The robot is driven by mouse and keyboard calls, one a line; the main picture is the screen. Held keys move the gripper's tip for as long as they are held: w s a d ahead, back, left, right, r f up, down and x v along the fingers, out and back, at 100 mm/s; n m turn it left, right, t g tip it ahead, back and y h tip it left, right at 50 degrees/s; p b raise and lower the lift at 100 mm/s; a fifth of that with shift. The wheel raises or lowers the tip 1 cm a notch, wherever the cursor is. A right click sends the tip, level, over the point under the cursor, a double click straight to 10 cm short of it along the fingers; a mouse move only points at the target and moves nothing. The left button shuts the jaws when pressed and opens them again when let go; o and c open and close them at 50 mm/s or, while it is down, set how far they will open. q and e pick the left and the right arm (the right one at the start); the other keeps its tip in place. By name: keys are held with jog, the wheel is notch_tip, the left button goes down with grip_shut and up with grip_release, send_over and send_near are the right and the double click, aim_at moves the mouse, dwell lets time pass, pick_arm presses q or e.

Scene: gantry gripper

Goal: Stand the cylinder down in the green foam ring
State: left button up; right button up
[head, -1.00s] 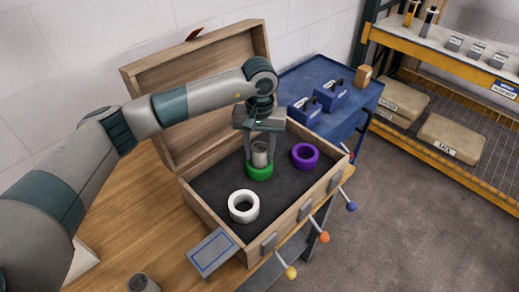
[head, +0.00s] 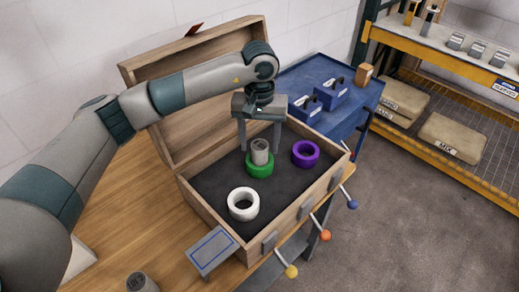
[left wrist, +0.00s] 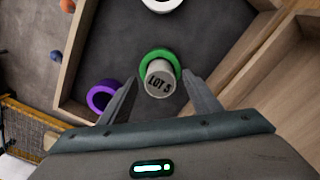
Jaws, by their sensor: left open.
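A grey cylinder (head: 260,150) stands upright in the green foam ring (head: 260,168) inside the wooden box. The left wrist view shows the cylinder's top (left wrist: 160,79), marked "LOT 5", with the green ring (left wrist: 172,57) around it. My left gripper (head: 261,148) is open, its fingers on either side of the cylinder and apart from it. In the left wrist view, gaps show between the cylinder and both fingers (left wrist: 160,78). My right gripper is not in view.
A white ring (head: 232,208) and a purple ring (head: 305,165) lie on the box's dark floor. The wooden box (head: 212,220) has an open lid behind my arm. Another grey cylinder (head: 140,283) stands on the table at the front left. Blue cases (head: 329,95) sit beyond the box.

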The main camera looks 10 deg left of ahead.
pick_arm(q)
notch_tip(320, 180, up, 8)
jog(key=b, duration=0.4)
jog(key=shift+r, duration=0.8)
jog(key=shift+s+f, duration=0.1)
